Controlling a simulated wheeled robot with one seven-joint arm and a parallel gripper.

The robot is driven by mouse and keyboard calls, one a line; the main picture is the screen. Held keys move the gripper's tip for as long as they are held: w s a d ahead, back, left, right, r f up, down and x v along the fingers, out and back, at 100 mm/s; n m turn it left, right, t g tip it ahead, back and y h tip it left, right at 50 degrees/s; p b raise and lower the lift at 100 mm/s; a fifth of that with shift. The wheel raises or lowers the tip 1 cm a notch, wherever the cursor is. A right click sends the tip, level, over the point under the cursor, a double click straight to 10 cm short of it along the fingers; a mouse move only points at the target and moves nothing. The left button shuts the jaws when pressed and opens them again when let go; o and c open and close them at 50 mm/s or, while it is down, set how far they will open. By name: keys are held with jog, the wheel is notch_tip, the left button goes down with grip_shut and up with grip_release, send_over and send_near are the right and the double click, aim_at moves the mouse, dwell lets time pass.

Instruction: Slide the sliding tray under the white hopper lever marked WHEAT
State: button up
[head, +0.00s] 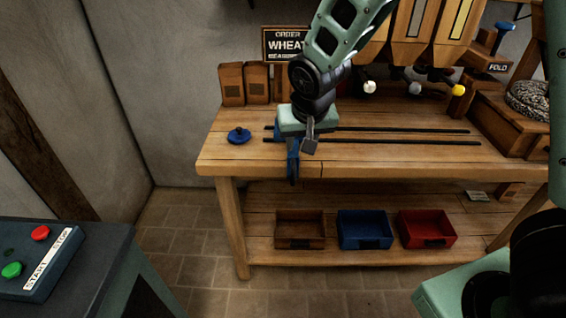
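The white lever knob (369,87) hangs below the leftmost hopper, which my arm partly covers. No WHEAT mark is readable on this lever. A blue part (293,168), which looks like the sliding tray or its handle, is at the left end of the dark rails (400,129) and reaches over the bench's front edge. My gripper (302,146) is right above and against this blue part, left of the white knob. It hides most of it, and whether its fingers are closed on it cannot be told.
A grey knob (414,88) and a yellow knob (458,90) hang further right. A blue knobbed disc (238,136) lies left of the rails on the bench (400,155). An order sign (284,44) reads WHEAT. The rails right of my gripper look clear.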

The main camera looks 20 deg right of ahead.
aim_at(294, 171)
jog(key=p+x, duration=0.1)
jog(key=x, duration=1.6)
jog(key=shift+d+f+p, duration=0.1)
jog(key=shift+p, duration=0.3)
grip_shut()
